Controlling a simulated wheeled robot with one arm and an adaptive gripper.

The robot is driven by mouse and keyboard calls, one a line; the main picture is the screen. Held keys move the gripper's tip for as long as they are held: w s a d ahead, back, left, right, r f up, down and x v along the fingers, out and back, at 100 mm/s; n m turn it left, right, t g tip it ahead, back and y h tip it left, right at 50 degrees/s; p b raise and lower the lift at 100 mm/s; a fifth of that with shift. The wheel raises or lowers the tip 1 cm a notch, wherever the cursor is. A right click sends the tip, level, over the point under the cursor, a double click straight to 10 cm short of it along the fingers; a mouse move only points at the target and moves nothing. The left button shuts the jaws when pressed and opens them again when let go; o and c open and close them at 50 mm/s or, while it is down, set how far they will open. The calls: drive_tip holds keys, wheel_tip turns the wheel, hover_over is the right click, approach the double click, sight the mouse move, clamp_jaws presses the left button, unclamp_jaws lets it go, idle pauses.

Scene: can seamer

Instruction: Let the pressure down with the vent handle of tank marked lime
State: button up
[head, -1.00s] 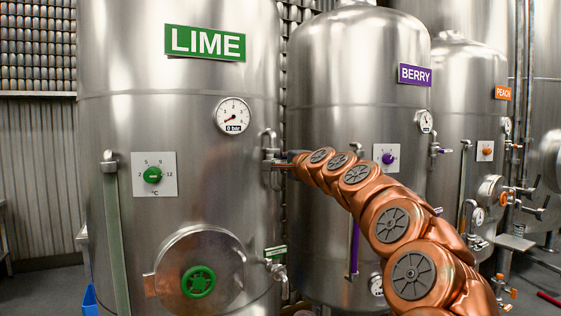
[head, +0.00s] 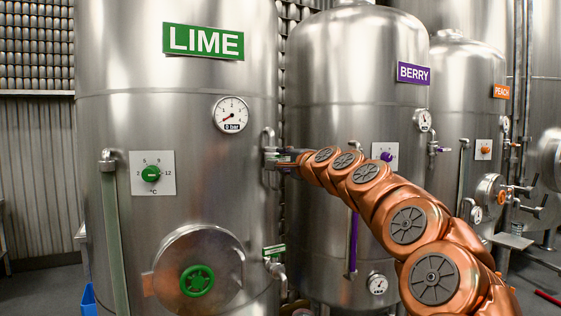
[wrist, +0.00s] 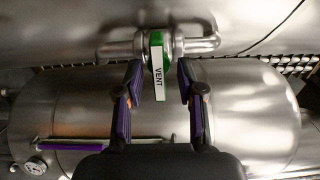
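The tank marked lime (head: 120,130) is a tall steel cylinder with a green LIME sign (head: 203,41). The vent handle (wrist: 158,70), green with a white VENT label, sits on a steel pipe fitting in the wrist view. My gripper (wrist: 158,88) is open, one dark finger on each side of the handle, with a gap on both sides. In the head view my gripper (head: 285,158) is at the tank's right edge, small and partly hiding the valve.
A green temperature knob (head: 151,174), a round hatch with a green handwheel (head: 197,281) and a lower tap (head: 275,268) are on the lime tank. The berry tank (head: 330,90) stands close behind my arm. The peach tank (head: 465,90) is farther right.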

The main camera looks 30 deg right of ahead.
drive_tip(key=s+a, duration=0.1)
drive_tip(key=s, duration=0.9)
idle(0.5)
